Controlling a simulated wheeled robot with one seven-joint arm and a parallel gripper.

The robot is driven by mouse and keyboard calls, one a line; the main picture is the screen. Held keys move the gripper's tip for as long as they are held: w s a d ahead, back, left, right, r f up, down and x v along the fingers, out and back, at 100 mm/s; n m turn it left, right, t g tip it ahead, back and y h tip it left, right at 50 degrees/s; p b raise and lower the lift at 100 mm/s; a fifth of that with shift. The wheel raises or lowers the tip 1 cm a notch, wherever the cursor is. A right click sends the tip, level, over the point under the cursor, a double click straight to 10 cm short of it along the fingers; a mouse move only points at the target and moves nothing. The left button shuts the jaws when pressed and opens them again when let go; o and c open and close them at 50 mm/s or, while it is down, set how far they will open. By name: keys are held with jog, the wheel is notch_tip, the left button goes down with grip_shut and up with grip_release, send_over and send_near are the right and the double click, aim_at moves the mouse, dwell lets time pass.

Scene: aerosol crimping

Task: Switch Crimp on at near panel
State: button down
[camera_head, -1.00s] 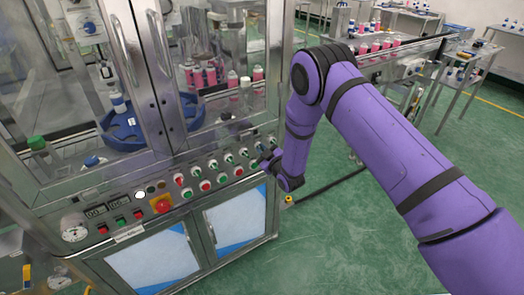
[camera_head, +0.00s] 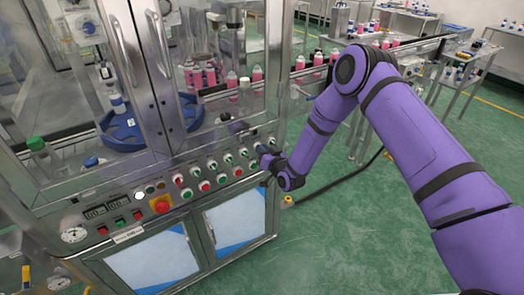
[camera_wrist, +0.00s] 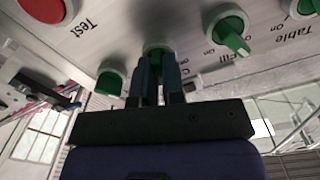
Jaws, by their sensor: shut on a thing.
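The near panel (camera_head: 150,202) is the machine's sloping front strip with rows of knobs and buttons. My gripper (camera_head: 266,158) is at the right end of this panel. In the wrist view my gripper (camera_wrist: 160,68) has its two dark fingers closed around a green knob (camera_wrist: 156,47). The fingers hide much of that knob, and I cannot read a label for it or tell its setting. Beside it is another green knob (camera_wrist: 227,24), near the lettering "Fill", and a further knob (camera_wrist: 304,6) is near "Table". I cannot read "Crimp" anywhere.
A red button (camera_wrist: 44,8) by "Test" and a green button (camera_wrist: 111,82) are close to the fingers. Glass doors (camera_head: 130,80) with long handles rise above the panel. A conveyor (camera_head: 385,50) with pink cans runs back right. Green floor (camera_head: 350,235) is clear in front.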

jog(key=shift+d+f+m, duration=0.1)
jog(key=shift+m, duration=1.1)
jog(key=c, duration=1.2)
grip_release()
jog(key=v, duration=1)
jog(key=shift+s+d, duration=0.25)
jog(key=shift+s, duration=0.1)
